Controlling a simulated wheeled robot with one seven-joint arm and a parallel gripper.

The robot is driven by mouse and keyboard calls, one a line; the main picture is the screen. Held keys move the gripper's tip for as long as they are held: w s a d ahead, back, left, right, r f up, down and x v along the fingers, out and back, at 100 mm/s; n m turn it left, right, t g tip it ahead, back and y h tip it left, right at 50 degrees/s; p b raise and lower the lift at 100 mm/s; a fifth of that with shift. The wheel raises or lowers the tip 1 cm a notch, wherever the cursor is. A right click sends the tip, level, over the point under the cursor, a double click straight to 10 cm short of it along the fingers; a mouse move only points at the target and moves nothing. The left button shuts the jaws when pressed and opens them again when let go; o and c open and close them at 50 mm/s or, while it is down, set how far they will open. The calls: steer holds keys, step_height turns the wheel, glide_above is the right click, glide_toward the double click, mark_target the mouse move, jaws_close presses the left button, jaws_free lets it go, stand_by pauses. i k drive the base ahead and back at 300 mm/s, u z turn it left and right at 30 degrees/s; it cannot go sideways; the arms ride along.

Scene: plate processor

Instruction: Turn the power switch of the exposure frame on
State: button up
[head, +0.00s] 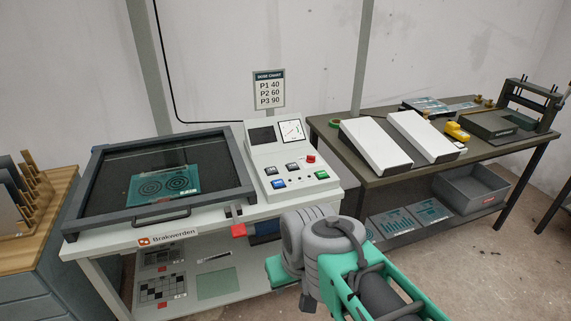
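The exposure frame (97,189) stands on a white cabinet at left-centre, its dark lid closed over a teal sheet (163,184) with circle patterns. The control panel (262,157) to its right has a dark display (262,136), a needle gauge (291,131), a red control (310,159), dark switches (270,171), a blue button (278,183) and a green button (322,175). I cannot tell which of them is the power switch, or its state. My arm rises from the bottom right in front of the cabinet.
A dose chart sign (269,91) stands behind the panel. A dark workbench (365,178) on the right holds two white sloped units (375,146) and a yellow device (456,131). A red piece (239,230) sits at the cabinet's front edge. A wooden rack (35,196) stands at far left.

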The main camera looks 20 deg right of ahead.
mark_target(310, 159)
steer(key=k, duration=0.65)
steer(key=z, duration=0.7)
steer(key=i, duration=0.6)
steer(key=z, duration=0.85)
steer(key=i, duration=0.8)
steer(key=u, duration=0.85)
steer(key=i, duration=0.55)
steer(key=u, duration=0.7)
